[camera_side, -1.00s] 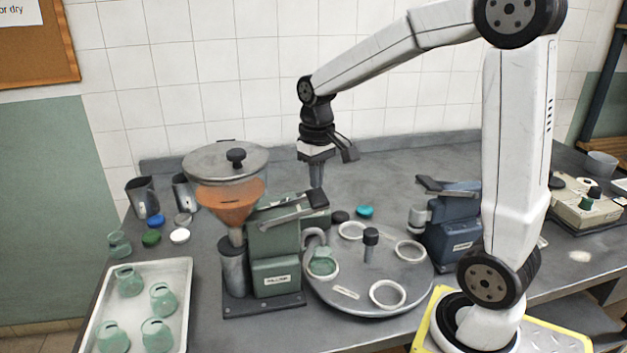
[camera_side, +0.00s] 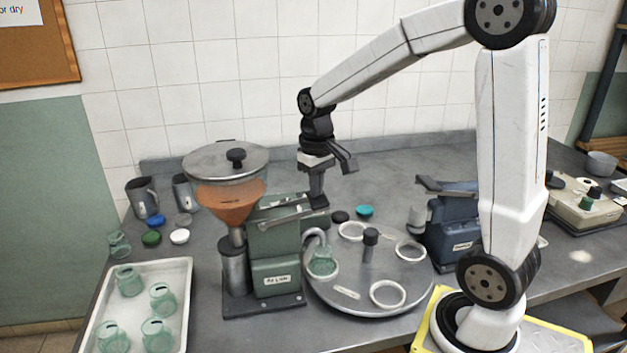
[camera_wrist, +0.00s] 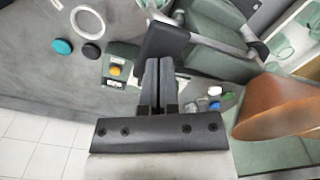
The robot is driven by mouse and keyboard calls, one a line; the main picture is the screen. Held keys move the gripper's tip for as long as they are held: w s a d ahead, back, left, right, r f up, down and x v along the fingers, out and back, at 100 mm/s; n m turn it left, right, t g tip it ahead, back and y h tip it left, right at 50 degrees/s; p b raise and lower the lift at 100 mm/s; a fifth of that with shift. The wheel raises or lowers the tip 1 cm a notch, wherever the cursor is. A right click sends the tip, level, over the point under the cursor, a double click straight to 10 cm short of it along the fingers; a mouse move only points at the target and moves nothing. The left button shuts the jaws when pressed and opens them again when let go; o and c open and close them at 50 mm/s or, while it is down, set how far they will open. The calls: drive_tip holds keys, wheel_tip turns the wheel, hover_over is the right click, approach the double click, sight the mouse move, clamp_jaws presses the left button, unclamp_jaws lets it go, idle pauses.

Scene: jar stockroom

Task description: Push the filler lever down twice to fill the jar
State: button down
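The green filler (camera_side: 275,255) stands beside the turntable (camera_side: 375,300), with its orange-filled hopper (camera_side: 230,200) to the left. Its lever (camera_side: 290,217) reaches right, nearly level, to a black end pad. My gripper (camera_side: 317,203) points down at that pad and appears to touch it. In the wrist view the two fingers (camera_wrist: 160,70) are together with nothing between them, and the black lever pad (camera_wrist: 165,40) is just beyond their tips. A green glass jar (camera_side: 322,262) stands in a turntable ring under the filler's spout. Its fill level is too small to tell.
A white tray (camera_side: 178,270) with several green jars is at the left. Coloured lids (camera_side: 152,238) and metal jugs (camera_side: 143,195) lie behind it. A blue machine (camera_side: 447,225) stands right of the turntable. The back of the bench is mostly clear.

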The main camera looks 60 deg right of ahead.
sight(319, 203)
drive_tip(key=shift+s+d+f, duration=0.1)
drive_tip(key=shift+f, duration=1.1)
drive_tip(key=shift+s+d+f, duration=0.1)
drive_tip(key=shift+f, duration=1.1)
drive_tip(key=shift+r, duration=3.55)
drive_tip(key=shift+f, duration=0.4)
drive_tip(key=shift+f, duration=0.35)
